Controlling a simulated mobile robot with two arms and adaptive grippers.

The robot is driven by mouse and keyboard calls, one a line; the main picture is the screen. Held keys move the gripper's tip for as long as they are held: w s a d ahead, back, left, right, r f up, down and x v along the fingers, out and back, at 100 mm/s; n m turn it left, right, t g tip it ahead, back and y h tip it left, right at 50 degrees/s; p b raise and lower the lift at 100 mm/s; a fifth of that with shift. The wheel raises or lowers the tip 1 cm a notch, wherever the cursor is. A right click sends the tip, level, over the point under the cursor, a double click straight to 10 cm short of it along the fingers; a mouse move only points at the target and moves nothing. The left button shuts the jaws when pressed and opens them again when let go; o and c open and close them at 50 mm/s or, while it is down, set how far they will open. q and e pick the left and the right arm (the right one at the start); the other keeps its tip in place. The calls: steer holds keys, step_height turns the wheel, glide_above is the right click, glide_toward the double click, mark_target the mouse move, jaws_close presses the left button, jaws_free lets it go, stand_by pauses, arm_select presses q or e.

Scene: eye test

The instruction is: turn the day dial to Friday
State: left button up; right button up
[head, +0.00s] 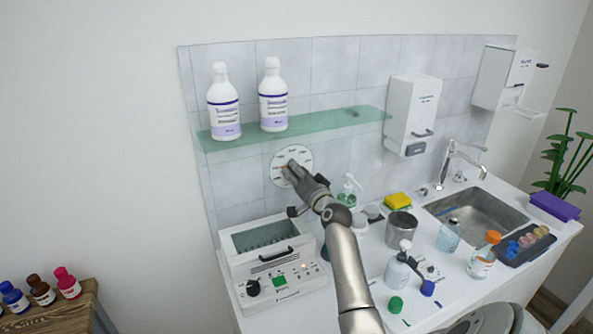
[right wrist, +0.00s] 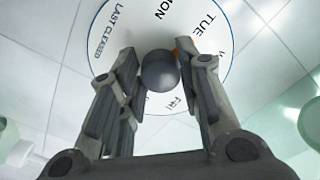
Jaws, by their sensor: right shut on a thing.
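The day dial (head: 304,157) is a white round disc on the tiled wall below the glass shelf. In the right wrist view its face (right wrist: 140,35) shows LAST CLEANED, MON, TUE, a partly hidden W and FRI. A dark round knob (right wrist: 160,71) sits at its middle. A small orange mark (right wrist: 176,48) shows at the knob's upper right, roughly on the TUE side; the right finger partly covers it. My right gripper (head: 291,171) is at the dial, shut on the knob, with one finger on each side. The gripper hides the knob in the head view. My left gripper is out of view.
Two white bottles (head: 224,105) stand on the glass shelf (head: 340,119) above. A white device with an open basin (head: 273,262) stands on the counter below. A pump bottle (head: 349,189), a metal canister (head: 401,230) and a sink (head: 478,217) lie to the right.

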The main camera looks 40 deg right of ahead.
steer(key=m+p, duration=0.9)
steer(key=m, duration=1.3)
steer(key=shift+r+m, duration=0.1)
steer(key=shift+m, duration=0.3)
steer(key=o, duration=1)
steer(key=v, duration=1.2)
steer(key=shift+r, duration=0.1)
